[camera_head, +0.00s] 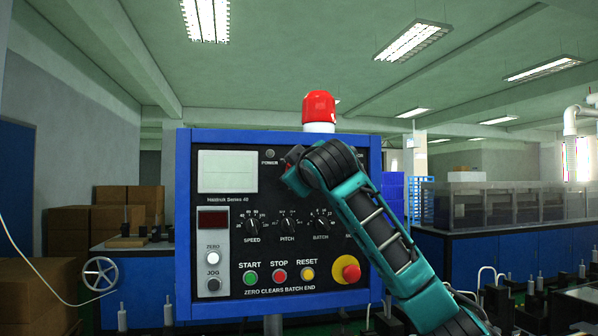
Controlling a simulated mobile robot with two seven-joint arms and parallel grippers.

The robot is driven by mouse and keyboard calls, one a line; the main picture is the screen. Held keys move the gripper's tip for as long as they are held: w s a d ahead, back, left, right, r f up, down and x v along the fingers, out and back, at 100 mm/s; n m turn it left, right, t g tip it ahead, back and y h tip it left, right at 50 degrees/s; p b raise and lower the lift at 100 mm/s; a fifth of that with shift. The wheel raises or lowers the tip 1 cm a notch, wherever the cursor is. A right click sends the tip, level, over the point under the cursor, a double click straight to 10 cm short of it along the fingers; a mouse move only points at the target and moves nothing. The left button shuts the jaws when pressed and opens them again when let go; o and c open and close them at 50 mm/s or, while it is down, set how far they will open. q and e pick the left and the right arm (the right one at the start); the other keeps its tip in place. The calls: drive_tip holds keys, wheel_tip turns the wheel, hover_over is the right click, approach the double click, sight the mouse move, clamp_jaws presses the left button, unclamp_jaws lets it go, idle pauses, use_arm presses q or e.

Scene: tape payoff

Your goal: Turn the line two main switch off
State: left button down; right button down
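A control panel (232,265) with a blue frame and black face stands in front of me. My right arm comes in from the lower right across the panel's right half. My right gripper (292,163) is at the panel's upper middle, just right of and below the POWER lamp (270,154). It is dark, small and mostly hidden by my wrist, so its fingers cannot be made out. A little dark red shows beside it; I cannot tell what it belongs to. No main switch can be made out; the panel's upper right is covered by my arm. My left gripper is not in view.
The panel carries SPEED, PITCH and BATCH knobs (253,226), START, STOP and RESET buttons (279,276), and a red emergency knob (347,269) close to my forearm. A red beacon (319,107) stands on top. Boxes (66,231) are at left, blue benches (470,258) at right.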

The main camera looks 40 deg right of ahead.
drive_tip(key=shift+f, duration=0.1)
idle(0.3)
drive_tip(key=c, duration=1.2)
unclamp_jaws()
drive_tip(key=shift+o, duration=0.2)
drive_tip(key=b+v, duration=0.2)
drive_tip(key=v, duration=1.1)
